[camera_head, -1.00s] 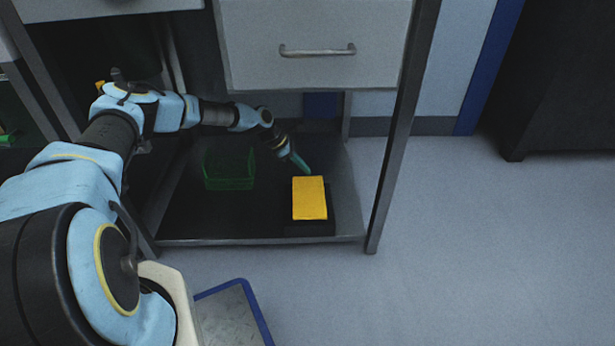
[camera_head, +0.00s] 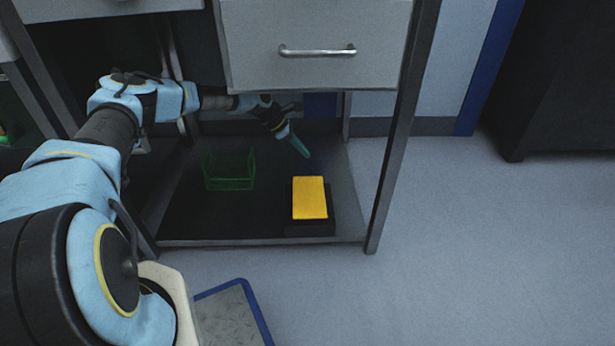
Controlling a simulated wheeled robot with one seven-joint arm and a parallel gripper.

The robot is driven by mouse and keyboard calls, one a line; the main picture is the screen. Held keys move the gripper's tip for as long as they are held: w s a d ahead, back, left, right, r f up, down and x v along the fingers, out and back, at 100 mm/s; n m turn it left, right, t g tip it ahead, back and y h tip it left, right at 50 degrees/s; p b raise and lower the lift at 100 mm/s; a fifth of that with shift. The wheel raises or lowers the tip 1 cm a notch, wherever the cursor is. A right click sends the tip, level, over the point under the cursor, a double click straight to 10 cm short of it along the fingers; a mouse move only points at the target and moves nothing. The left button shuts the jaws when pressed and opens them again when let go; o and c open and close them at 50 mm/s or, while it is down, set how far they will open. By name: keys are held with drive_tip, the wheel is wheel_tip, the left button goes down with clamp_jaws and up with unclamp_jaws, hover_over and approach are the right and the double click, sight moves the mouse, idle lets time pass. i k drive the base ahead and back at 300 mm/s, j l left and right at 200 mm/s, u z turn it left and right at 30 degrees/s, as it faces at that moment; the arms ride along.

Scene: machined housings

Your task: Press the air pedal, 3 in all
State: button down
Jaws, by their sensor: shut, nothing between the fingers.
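The air pedal has a yellow top plate (camera_head: 310,198) on a black base (camera_head: 311,229). It sits on the dark lower shelf, near the shelf's front right. My gripper (camera_head: 307,156) is shut with nothing in it, its teal fingertips pointing down and to the right. It hangs above and behind the pedal, with a visible gap between the fingertips and the yellow plate. The yellow plate appears slightly tilted, its far edge raised off the base.
A green wire-like basket (camera_head: 230,170) stands on the shelf to the left of the pedal. A grey drawer with a metal handle (camera_head: 317,51) overhangs the shelf above my gripper. A metal post (camera_head: 388,150) bounds the shelf on the right. Open floor (camera_head: 480,240) lies beyond.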

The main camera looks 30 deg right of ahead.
sight(309, 195)
drive_tip(key=k+j, duration=0.35)
drive_tip(key=j, duration=0.15)
drive_tip(key=k+j, duration=0.4)
drive_tip(key=j, duration=0.1)
